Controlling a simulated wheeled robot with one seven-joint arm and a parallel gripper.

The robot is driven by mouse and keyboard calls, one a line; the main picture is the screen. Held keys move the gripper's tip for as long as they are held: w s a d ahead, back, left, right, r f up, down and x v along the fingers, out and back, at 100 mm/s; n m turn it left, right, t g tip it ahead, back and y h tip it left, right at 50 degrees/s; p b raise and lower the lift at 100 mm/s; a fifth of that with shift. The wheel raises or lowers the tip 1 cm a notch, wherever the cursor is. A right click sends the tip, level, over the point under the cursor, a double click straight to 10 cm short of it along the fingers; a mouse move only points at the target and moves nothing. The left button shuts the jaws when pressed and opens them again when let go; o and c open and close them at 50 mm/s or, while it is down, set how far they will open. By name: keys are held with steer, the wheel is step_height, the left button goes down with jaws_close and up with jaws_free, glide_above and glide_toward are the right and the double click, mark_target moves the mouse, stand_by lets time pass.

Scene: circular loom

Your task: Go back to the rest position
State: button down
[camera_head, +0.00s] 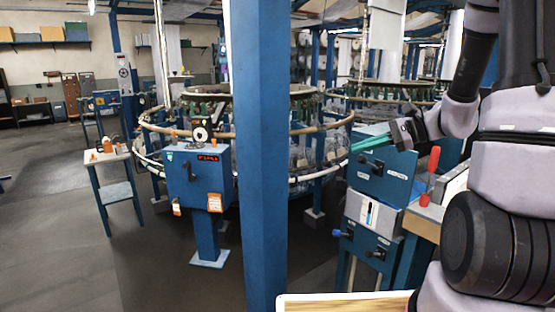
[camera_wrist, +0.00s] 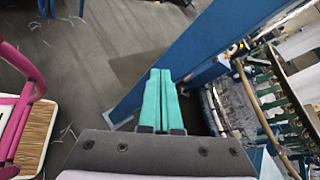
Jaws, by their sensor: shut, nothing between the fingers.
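My gripper (camera_head: 371,142) shows in the head view at the right, with teal fingers pointing left, above a blue control cabinet (camera_head: 381,176). In the wrist view my gripper (camera_wrist: 159,78) has its two teal fingers side by side and touching, with nothing between them. My arm fills the right side of the head view. In the wrist view the fingers point over the grey floor, close beside the blue pillar (camera_wrist: 195,50) in the picture.
A blue pillar (camera_head: 260,150) stands left of my gripper. The circular loom (camera_head: 290,130) is behind it. A blue control box (camera_head: 198,180) on a post and a small side table (camera_head: 108,157) stand further left. Open floor (camera_head: 55,220) lies at the left.

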steer(key=s+d+r+n+t+h, duration=0.1)
steer(key=s+r+n+t+h, duration=0.1)
steer(key=s+r+n+h, duration=0.8)
steer(key=s+r+n, duration=0.1)
steer(key=s+r, duration=0.3)
steer(key=s, duration=0.2)
steer(key=shift+d+n, duration=0.3)
steer(key=shift+s, duration=0.1)
